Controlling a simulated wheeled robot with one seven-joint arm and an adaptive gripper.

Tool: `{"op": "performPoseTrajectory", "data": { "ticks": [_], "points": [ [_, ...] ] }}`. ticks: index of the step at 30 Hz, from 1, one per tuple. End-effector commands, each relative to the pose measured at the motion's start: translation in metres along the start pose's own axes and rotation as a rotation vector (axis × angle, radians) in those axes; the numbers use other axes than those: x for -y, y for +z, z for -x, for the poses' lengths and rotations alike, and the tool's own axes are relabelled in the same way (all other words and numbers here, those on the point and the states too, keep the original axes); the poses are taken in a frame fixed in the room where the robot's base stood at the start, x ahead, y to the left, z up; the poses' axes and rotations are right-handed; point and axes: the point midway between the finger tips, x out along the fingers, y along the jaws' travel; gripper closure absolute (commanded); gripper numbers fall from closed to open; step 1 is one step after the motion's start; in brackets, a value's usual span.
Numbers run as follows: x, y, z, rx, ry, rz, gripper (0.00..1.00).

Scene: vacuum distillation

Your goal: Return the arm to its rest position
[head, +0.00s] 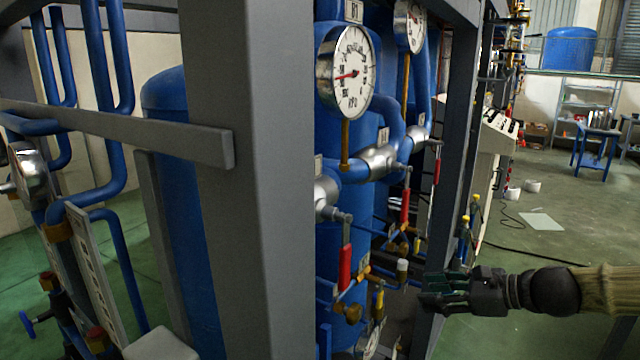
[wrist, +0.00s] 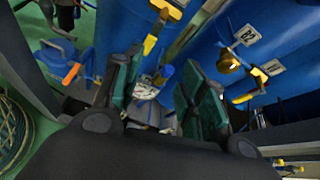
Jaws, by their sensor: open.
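My gripper (head: 440,293) reaches in from the right edge in the head view, pointing left toward the lower valves of the rig. In the wrist view its two green-padded fingers (wrist: 160,95) are spread apart with nothing between them. Beyond the fingers are blue tanks (wrist: 255,35), yellow valve handles and a small round gauge (wrist: 146,90). In the head view a red-handled valve (head: 345,268) and brass fittings stand to the left of the fingertips, apart from them as far as I can tell.
A thick grey post (head: 245,180) fills the centre left, and another dark frame post (head: 455,150) stands just above my gripper. Pressure gauges (head: 345,72) and blue pipes crowd the rig. Open green floor (head: 570,250) lies right, with a blue table (head: 597,145) farther back.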

Motion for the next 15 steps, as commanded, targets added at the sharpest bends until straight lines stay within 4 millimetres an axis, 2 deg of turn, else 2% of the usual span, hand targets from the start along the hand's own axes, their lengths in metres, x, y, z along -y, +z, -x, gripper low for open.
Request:
{"op": "performPoseTrajectory", "data": {
  "ticks": [1, 6, 15],
  "points": [
    [-0.011, -0.021, -0.011, -0.059, 0.017, 0.035, 0.59],
    [-0.044, -0.083, -0.035, -0.229, 0.075, 0.178, 0.59],
    [-0.110, -0.183, -0.057, -0.474, 0.239, 0.454, 0.59]
  ]
}}
